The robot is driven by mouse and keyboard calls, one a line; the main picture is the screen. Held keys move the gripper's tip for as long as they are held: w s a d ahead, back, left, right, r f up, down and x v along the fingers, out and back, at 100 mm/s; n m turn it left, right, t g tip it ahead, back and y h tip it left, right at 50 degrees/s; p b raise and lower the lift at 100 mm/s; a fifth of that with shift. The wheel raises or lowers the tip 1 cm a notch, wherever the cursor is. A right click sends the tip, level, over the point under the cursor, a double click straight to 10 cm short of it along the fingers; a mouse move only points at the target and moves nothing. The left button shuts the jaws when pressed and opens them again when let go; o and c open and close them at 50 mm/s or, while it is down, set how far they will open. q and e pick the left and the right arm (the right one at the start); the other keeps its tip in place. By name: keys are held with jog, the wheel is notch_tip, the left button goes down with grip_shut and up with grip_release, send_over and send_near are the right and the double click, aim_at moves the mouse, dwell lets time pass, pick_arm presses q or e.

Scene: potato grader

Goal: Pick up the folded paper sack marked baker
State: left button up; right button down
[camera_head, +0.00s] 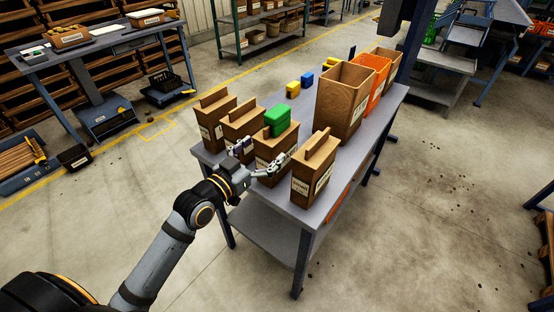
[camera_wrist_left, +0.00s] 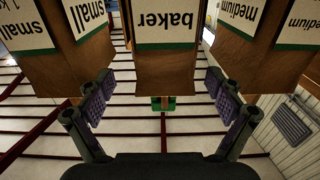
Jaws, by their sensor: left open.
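The sack marked baker (camera_wrist_left: 165,60) is brown paper with a white label edged in green, centred in the left wrist view, where labels read upside down. In the head view it is the brown sack (camera_head: 268,150) behind my left gripper, its label not readable there. A green block (camera_head: 277,118) appears to rest on its top; a bit of green (camera_wrist_left: 163,103) shows past its edge in the wrist view. My left gripper (camera_head: 262,156) is open, with its fingers (camera_wrist_left: 160,85) spread to either side of the sack. I cannot tell whether they touch it. My right gripper is not in view.
Sacks marked small (camera_wrist_left: 85,15) and medium (camera_wrist_left: 242,15) stand close on either side.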

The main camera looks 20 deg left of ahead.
pick_arm(q)
jog(key=shift+x, duration=0.9)
jog(key=x, duration=0.5)
jog(key=shift+w+a+f, duration=0.1)
jog(key=shift+w+a, duration=0.1)
jog(key=shift+s, duration=0.1)
jog(key=shift+c, duration=0.5)
jog(key=c, duration=1.7)
jog(key=shift+r, duration=0.25)
